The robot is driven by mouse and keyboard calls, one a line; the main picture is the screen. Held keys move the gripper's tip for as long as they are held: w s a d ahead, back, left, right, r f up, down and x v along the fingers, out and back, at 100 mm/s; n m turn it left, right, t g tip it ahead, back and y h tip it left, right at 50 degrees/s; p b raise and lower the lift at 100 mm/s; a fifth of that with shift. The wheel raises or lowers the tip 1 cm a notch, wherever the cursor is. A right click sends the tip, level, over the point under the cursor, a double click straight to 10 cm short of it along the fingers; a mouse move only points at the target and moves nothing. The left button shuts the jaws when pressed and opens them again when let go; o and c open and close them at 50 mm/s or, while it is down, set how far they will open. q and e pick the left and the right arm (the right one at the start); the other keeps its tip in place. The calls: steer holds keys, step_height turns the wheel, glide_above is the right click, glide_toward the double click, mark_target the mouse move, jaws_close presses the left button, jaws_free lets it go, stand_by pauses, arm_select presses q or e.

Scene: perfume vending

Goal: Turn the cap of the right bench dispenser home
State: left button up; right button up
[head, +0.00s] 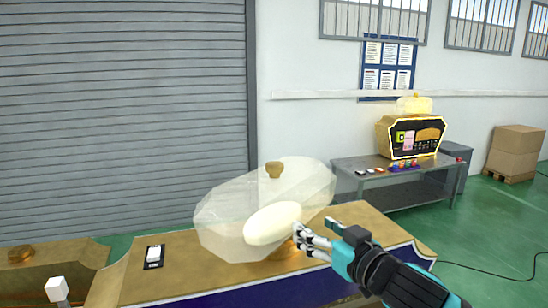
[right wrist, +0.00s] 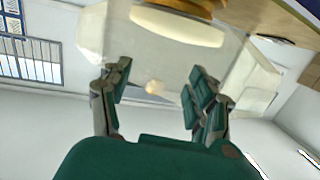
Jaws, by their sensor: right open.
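A large clear faceted dispenser (head: 222,212) stands on the gold-topped bench, with a round gold-brown cap (head: 274,169) on its top. A cream oval (head: 272,223) shows at its lower front. My right gripper (head: 303,241) is beside the dispenser's lower right, below the cap, with its fingers toward the cream oval. In the right wrist view my right gripper (right wrist: 155,92) is open, fingers spread. The clear body (right wrist: 92,32) and cream oval (right wrist: 178,25) show beyond it. A small pale knob (right wrist: 155,88) appears between the fingers; I cannot tell whether it is the cap. My left gripper is not in view.
A black tray with a white block (head: 154,256) lies left on the bench (head: 190,268). Another gold-topped piece (head: 55,265) stands at far left, near a white cube (head: 57,289). A grey table (head: 390,195) with a gold machine (head: 412,137) stands behind right. Green floor is open at right.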

mark_target(277, 165)
step_height(277, 165, up, 9)
steer(key=s+y, duration=0.1)
steer(key=s, duration=0.1)
steer(key=shift+n+t, duration=0.3)
steer(key=p+x, duration=0.7)
steer(key=x, duration=0.9)
steer(key=shift+w+a+r+p, duration=0.1)
steer(key=shift+w+r+p, duration=0.1)
steer(key=shift+p, duration=0.1)
steer(key=shift+w+a+f, duration=0.15)
steer(key=shift+w+a, duration=0.15)
steer(key=shift+w, duration=0.1)
